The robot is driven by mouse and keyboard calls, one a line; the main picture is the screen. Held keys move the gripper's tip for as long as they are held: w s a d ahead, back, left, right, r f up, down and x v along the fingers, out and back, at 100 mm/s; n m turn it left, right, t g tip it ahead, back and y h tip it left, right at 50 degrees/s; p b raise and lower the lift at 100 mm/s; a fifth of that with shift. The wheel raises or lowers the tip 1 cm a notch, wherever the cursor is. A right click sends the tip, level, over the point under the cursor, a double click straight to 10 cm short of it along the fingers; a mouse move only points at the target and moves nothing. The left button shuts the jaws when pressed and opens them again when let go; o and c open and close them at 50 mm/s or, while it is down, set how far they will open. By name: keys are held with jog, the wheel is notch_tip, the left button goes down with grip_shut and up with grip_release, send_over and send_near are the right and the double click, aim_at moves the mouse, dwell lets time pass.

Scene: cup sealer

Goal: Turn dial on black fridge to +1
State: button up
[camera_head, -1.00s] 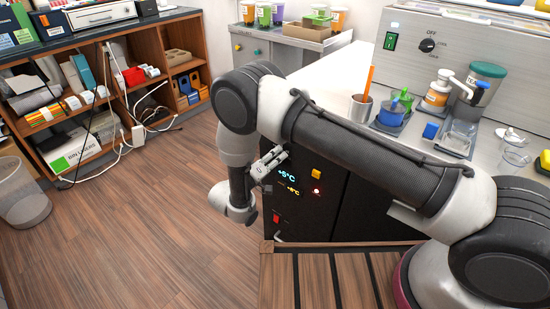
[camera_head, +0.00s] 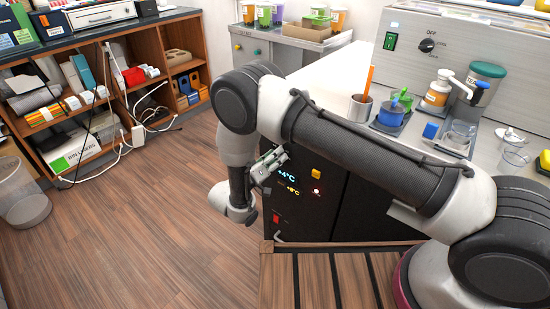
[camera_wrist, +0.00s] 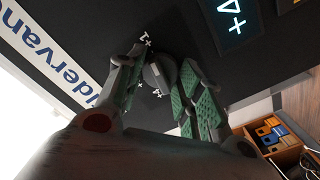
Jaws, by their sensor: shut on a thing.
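The black fridge (camera_head: 315,225) stands under the counter, and its front panel has a blue display (camera_head: 286,176) reading +4°C. In the wrist view the same display (camera_wrist: 235,20) shows a +4 at the top right. The grey dial (camera_wrist: 159,72) sits on the black front with small white marks around it; one looks like +1, and the pointer direction is unclear. My gripper (camera_wrist: 163,66) has its green-padded fingers on both sides of the dial, shut on it. In the head view my gripper (camera_head: 268,164) is at the fridge's left edge and hides the dial.
A smaller yellow display (camera_head: 293,191), an orange button (camera_head: 316,174) and a red switch (camera_head: 276,218) are on the fridge front.

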jog(key=o, duration=1)
jog(key=shift+o, duration=0.2)
jog(key=v, duration=1.2)
